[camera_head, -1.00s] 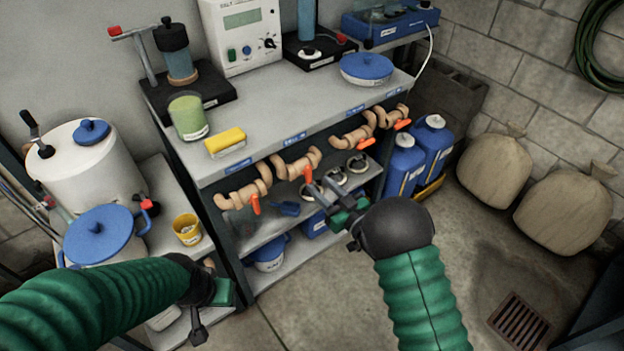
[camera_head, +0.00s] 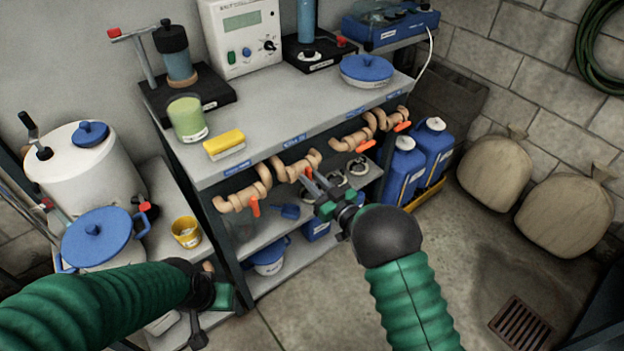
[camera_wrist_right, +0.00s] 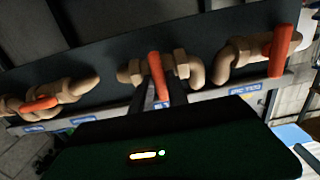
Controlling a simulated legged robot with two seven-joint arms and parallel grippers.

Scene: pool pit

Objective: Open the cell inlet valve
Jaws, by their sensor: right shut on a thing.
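A row of tan pipe valves with orange-red handles runs under the front edge of the grey bench (camera_head: 300,120). My right gripper (camera_head: 316,186) is at the second valve from the left (camera_head: 290,167), shut on its orange handle (camera_head: 308,173). In the right wrist view the fingers (camera_wrist_right: 160,97) meet that handle (camera_wrist_right: 155,68), which stands across its pipe. I cannot read which label names the cell inlet valve. The leftmost valve (camera_head: 240,197) has its handle hanging down. My left gripper (camera_head: 202,318) is low at the left, away from the valves; its jaws are unclear.
Lower shelves hold a blue scoop (camera_head: 286,211) and a blue-lidded pot (camera_head: 267,259). Blue jugs (camera_head: 405,172) stand right of the bench. A yellow cup (camera_head: 186,231) and large white pots are at left. Sacks (camera_head: 495,172) lie against the wall.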

